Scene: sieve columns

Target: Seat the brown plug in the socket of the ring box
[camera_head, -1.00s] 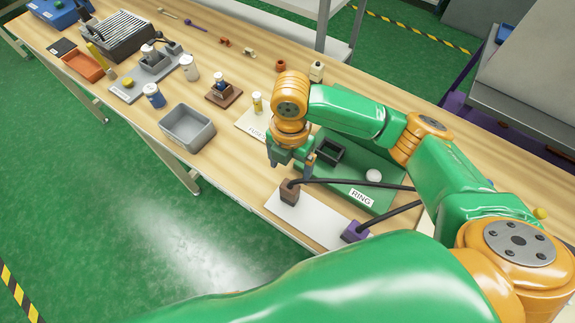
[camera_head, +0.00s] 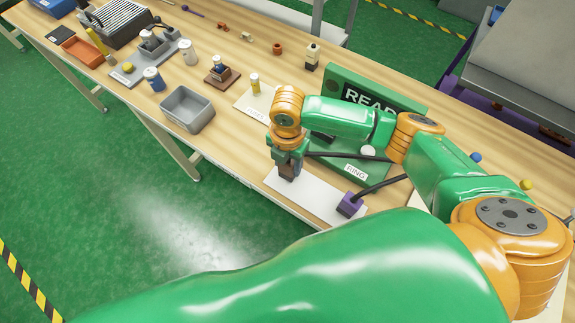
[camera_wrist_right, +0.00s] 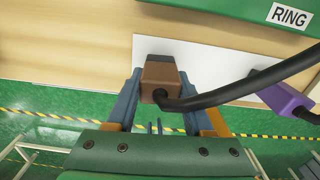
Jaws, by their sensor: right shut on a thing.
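My right gripper (camera_head: 288,160) is shut on the brown plug (camera_head: 287,173) at the white mat (camera_head: 318,195). In the right wrist view the brown plug (camera_wrist_right: 161,72) sits between the fingers (camera_wrist_right: 163,88), with a black cable leading off to the right. Whether the plug still touches the mat is unclear. The green ring box (camera_head: 340,168), labelled RING, lies just behind the mat. Its dark socket (camera_head: 322,137) is mostly hidden by my right arm. A green panel (camera_head: 415,105) with partly covered "READ" lettering stands upright at the back of the box. My left gripper is not in view.
A purple plug (camera_head: 350,205) with its own black cable stands on the mat's right end. A white knob (camera_head: 368,151) is on the ring box.

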